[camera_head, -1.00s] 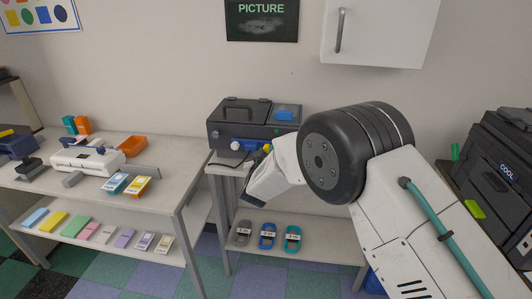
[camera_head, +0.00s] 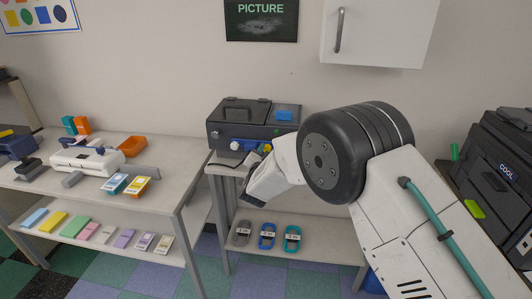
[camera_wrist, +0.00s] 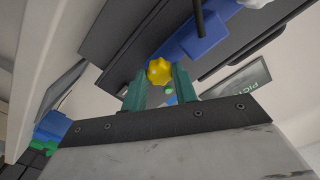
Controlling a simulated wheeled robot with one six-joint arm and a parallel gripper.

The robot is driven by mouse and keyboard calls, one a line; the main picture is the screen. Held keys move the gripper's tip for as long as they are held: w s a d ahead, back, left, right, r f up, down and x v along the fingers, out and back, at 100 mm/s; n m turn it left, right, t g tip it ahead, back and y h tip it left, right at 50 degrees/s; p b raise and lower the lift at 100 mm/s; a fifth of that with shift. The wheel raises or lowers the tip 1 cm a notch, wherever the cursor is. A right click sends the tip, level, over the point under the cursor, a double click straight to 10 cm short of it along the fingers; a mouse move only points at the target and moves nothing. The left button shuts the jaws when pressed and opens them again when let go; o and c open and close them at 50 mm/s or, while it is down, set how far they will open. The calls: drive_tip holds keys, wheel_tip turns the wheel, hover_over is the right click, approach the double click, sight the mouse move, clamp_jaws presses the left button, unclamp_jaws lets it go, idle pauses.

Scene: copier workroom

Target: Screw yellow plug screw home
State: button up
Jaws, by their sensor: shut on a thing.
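The yellow plug screw (camera_wrist: 159,71) has a lobed head and shows between the green fingertips of my gripper (camera_wrist: 159,88) in the wrist view. The gripper is shut on it. In the head view, a little yellow (camera_head: 266,148) shows at the front of the dark machine (camera_head: 228,131), just beyond my gripper (camera_head: 256,158). The machine stands on the small middle table. My wrist and arm hide part of its right side. The screw's shaft and hole are hidden, so I cannot tell how deep it sits.
Tape dispensers (camera_head: 267,236) sit on the shelf below. A side table (camera_head: 170,153) at left holds a white device (camera_head: 88,159) and an orange tray (camera_head: 132,146). A black copier (camera_head: 495,170) stands at right.

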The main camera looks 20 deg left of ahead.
drive_tip(key=m, duration=0.4)
drive_tip(key=shift+s+f+m, duration=0.15)
drive_tip(key=shift+f+m, duration=0.1)
drive_tip(key=shift+m, duration=0.05)
drive_tip(key=m, duration=0.3)
drive_tip(key=shift+m, duration=0.4)
drive_tip(key=m, duration=1.2)
drive_tip(key=shift+f+m, duration=0.1)
drive_tip(key=shift+m, duration=0.2)
drive_tip(key=m, duration=0.3)
drive_tip(key=shift+m, duration=0.3)
drive_tip(key=m, duration=0.5)
drive_tip(key=shift+a, duration=0.1)
drive_tip(key=shift+m, duration=1.7)
